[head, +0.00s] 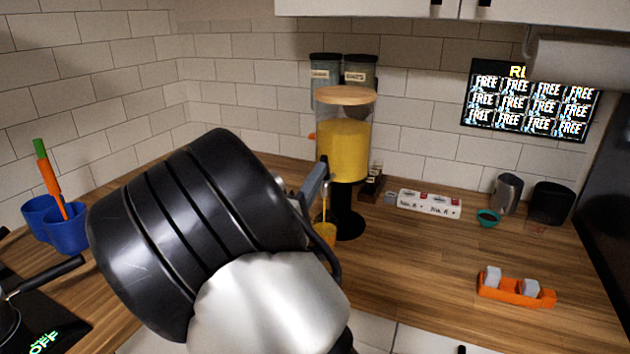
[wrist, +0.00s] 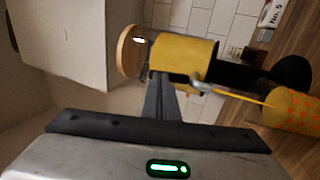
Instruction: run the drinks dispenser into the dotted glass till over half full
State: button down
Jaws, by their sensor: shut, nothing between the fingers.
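The drinks dispenser (head: 343,150) stands on the counter, a clear tank of yellow drink with a round wooden lid on a black stand. In the wrist view the dispenser (wrist: 183,56) appears sideways, with its metal tap (wrist: 203,88). A thin yellow stream runs from the tap into the dotted glass (wrist: 294,110), yellow with orange dots. The glass (head: 326,232) is partly hidden behind my arm in the head view. Its visible part looks yellow; I cannot read the exact level. My gripper (head: 318,180) is shut and empty, fingers beside the tap; the fingertips (wrist: 162,82) also show in the wrist view.
Two lidded canisters (head: 325,75) stand behind the dispenser. A white numbered block (head: 430,204), a teal bowl (head: 488,218), a metal cup (head: 507,192) and an orange holder (head: 516,290) are right. Blue cups (head: 66,230) stand far left.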

jog(key=shift+r, duration=0.1)
jog(key=g+p, duration=0.1)
jog(key=p, duration=0.2)
jog(key=r+g+p, duration=0.1)
jog(key=p, duration=0.2)
jog(key=w+r+y+p, duration=0.1)
jog(key=p, duration=0.3)
jog(key=shift+d+r+g, duration=0.2)
jog(key=shift+d+g, duration=0.05)
jog(key=shift+g, duration=0.15)
jog(key=g+p, duration=0.1)
jog(key=p, duration=0.2)
jog(key=shift+w+f+y, duration=0.1)
jog(key=shift+w+y, duration=0.1)
jog(key=shift+y, duration=0.1)
jog(key=shift+f, duration=0.25)
jog(key=shift+s, duration=0.1)
